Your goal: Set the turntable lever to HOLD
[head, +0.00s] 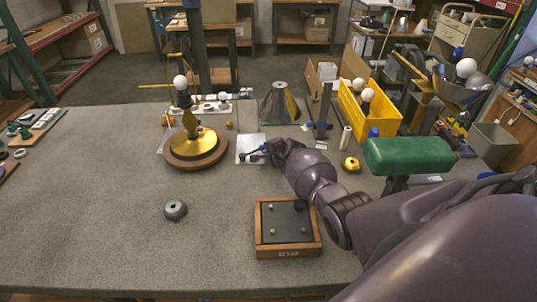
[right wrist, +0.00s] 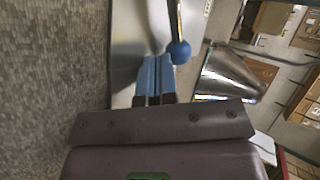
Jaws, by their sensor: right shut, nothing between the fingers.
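The turntable (head: 180,160) is a round wooden disc at the left of the head view, with a brass lamp base on it. A bright metal plate (head: 246,143) lies right of it; it also shows in the right wrist view (right wrist: 125,45). The lever is a thin metal rod (right wrist: 174,18) with a blue ball knob (right wrist: 180,52). My right gripper (head: 262,152) is over the plate. Its blue fingertips (right wrist: 154,65) are together and empty, just beside the knob; I cannot tell if they touch it. No HOLD marking is readable. My left gripper is out of view.
A cone-shaped shade (head: 280,105) stands behind the plate. A yellow bin (head: 372,115) with bulbs is at the back right. A wooden tray (head: 288,252) and a grey round part (head: 175,210) are in front. The front left table is mostly clear.

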